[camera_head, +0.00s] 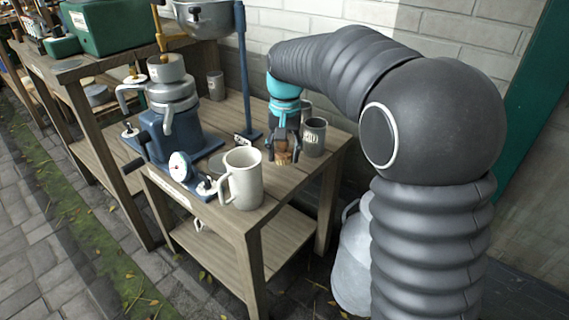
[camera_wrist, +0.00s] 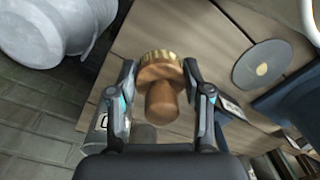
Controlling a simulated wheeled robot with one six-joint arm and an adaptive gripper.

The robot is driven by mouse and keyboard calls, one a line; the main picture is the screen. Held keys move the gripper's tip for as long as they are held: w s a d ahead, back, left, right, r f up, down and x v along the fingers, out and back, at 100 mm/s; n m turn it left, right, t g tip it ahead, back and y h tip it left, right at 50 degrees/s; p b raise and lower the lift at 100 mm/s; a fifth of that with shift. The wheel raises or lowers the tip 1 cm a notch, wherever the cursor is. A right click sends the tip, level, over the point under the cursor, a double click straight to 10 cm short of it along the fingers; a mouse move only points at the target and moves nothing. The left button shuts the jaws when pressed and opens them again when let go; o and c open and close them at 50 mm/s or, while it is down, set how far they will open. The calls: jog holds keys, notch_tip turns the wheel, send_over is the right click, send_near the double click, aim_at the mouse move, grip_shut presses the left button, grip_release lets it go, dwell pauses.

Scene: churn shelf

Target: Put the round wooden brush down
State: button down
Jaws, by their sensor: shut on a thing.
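The round wooden brush (camera_wrist: 161,90) has a brown knob handle and a wider round head with a pale ridged rim. My gripper (camera_wrist: 160,97) is shut on it, with one finger on each side, in the wrist view. In the head view my gripper (camera_head: 283,150) is over the right part of the wooden table (camera_head: 289,196), and the brush (camera_head: 284,157) shows below the fingers. The brush is at or just above the tabletop; I cannot tell whether it touches.
A grey mug (camera_head: 314,138) stands close to the right of my gripper. A large white mug (camera_head: 243,178) stands at the front left. A blue machine (camera_head: 168,130) is farther left, and a blue post (camera_head: 243,80) rises behind. A pale metal can (camera_head: 352,262) stands below, beside the table.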

aim_at(284, 174)
jog(key=shift+f, duration=2)
jog(key=shift+f, duration=0.2)
jog(key=c, duration=0.5)
grip_release()
